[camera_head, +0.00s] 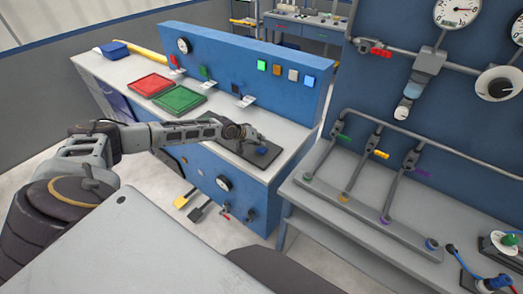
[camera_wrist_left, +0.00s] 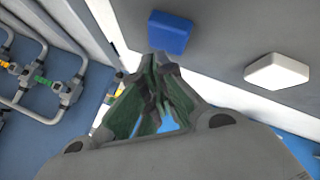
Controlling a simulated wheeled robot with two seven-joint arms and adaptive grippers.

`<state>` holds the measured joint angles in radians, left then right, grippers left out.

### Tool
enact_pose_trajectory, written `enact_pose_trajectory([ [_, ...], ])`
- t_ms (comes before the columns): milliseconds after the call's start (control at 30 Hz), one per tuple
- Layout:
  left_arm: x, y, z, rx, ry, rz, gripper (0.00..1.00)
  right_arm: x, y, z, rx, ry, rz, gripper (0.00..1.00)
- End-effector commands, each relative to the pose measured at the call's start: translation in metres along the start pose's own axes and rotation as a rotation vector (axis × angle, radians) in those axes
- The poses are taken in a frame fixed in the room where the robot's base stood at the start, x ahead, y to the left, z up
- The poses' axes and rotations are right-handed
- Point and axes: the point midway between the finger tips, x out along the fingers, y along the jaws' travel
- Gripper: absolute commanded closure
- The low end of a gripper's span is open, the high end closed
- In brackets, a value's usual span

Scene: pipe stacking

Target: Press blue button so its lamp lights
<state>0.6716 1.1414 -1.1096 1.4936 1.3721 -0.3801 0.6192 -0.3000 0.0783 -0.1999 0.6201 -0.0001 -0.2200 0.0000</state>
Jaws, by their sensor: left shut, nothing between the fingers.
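The blue button (camera_head: 262,150) is a small block at the near right end of a dark grey plate (camera_head: 236,150) on the workbench. It also shows in the left wrist view as a blue block (camera_wrist_left: 170,32). My left gripper (camera_head: 256,137) is shut and empty, with its tips close to the blue button. In the left wrist view the fingertips (camera_wrist_left: 163,68) lie just below the block in the picture; contact cannot be told. My right gripper is out of view.
A white button (camera_wrist_left: 277,72) is beside the blue one. Red (camera_head: 150,85) and green (camera_head: 180,99) trays are at the left. A pipe rack (camera_head: 370,215) stands at the right.

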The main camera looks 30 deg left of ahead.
Motion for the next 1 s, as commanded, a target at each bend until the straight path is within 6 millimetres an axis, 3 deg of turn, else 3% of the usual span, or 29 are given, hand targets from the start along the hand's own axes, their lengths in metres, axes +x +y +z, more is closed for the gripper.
enact_pose_trajectory([
  [367, -0.002, 0.001, -0.001, 0.0, 0.0, 0.0, 1.0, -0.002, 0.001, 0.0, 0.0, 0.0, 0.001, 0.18],
  [1000, -0.029, 0.021, -0.021, 0.0, 0.0, 0.0, 1.0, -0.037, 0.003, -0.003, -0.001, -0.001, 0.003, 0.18],
])
